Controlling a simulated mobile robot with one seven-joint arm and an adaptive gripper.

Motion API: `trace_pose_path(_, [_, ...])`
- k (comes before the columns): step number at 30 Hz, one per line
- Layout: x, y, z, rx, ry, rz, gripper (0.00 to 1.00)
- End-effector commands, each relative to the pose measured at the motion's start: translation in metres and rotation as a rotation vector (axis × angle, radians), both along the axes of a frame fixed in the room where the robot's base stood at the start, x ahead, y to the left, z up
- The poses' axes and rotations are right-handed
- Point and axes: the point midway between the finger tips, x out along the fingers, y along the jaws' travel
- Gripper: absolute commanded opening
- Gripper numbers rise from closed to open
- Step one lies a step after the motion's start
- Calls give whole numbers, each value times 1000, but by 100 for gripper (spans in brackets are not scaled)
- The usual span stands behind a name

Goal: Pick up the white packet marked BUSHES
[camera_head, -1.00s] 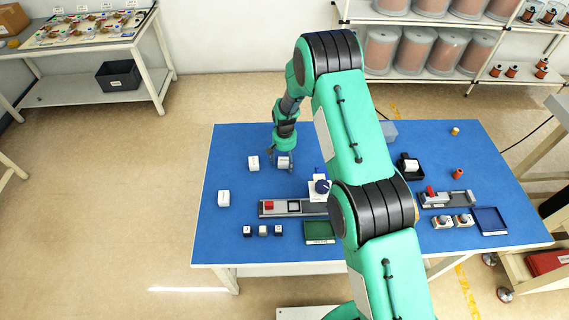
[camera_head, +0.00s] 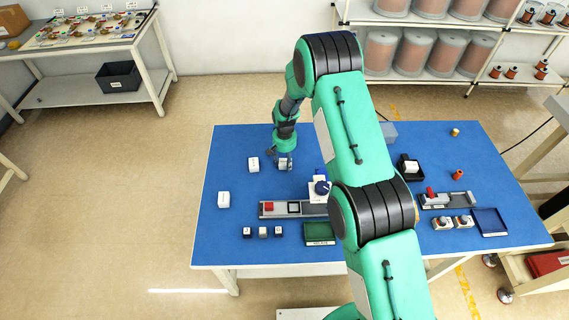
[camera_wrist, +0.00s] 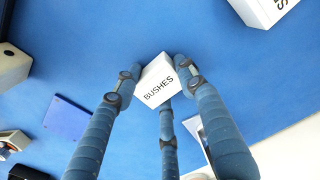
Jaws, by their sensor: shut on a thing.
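The white packet marked BUSHES (camera_wrist: 157,82) is between the fingers of my gripper (camera_wrist: 160,85) in the wrist view, with its printed face toward the camera. My gripper is shut on it, with fingers on both sides and one below. In the head view my gripper (camera_head: 285,161) is at the far left part of the blue table, and the packet (camera_head: 285,166) shows partly between the fingers. I cannot tell whether the packet touches the table.
Another white packet (camera_head: 253,164) stands close to the left of my gripper, and one more (camera_head: 223,199) is nearer the left edge. A grey rail fixture (camera_head: 287,208), small dark-and-white blocks (camera_head: 263,231) and a green tray (camera_head: 320,231) lie in front. The table's left part is mostly clear.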

Motion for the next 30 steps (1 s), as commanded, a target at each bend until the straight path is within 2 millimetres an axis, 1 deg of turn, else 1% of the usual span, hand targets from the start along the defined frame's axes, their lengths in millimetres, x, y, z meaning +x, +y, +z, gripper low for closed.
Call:
trace_pose_path(8, [0, 0, 9, 0, 0, 0, 8])
trace_pose_path(11, [1, 0, 17, 0, -1, 0, 8])
trace_pose_path(16, [1, 0, 37, 1, -3, 0, 8])
trace_pose_path(23, [-35, -8, 40, 0, 0, 0, 8])
trace_pose_path(30, [-78, -17, 44, 0, 0, 0, 8])
